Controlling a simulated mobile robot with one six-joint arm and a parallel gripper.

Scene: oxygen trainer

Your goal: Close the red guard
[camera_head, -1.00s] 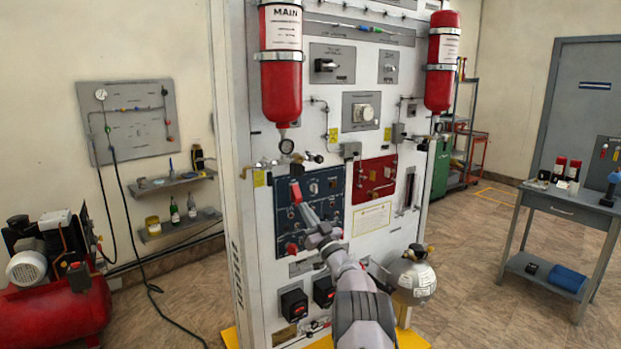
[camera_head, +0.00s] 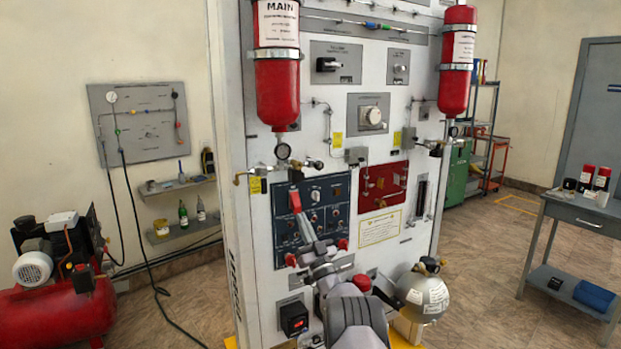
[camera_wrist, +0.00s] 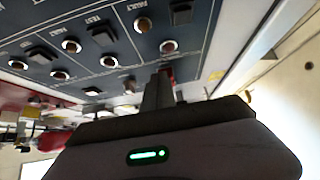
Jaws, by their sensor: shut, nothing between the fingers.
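The dark blue switch panel (camera_head: 330,196) stands upright on the white rack. A narrow red piece (camera_head: 295,201) shows at its upper left and looks like the red guard. My gripper (camera_head: 303,220) reaches up to the panel just below this piece. In the wrist view my gripper (camera_wrist: 160,88) is shut and empty, its dark fingers pointing at the panel. A small bit of red (camera_wrist: 167,72) shows right at the fingertips, partly hidden by them. I cannot tell whether the fingers touch it, or how far the guard is raised.
Several round knobs and switches (camera_wrist: 72,46) sit close to the fingers. Two red cylinders (camera_head: 277,90) hang above the panel. A round silver tank (camera_head: 423,292) stands right of my arm. A compressor (camera_head: 60,280) stands at left and a grey table (camera_head: 580,212) at right.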

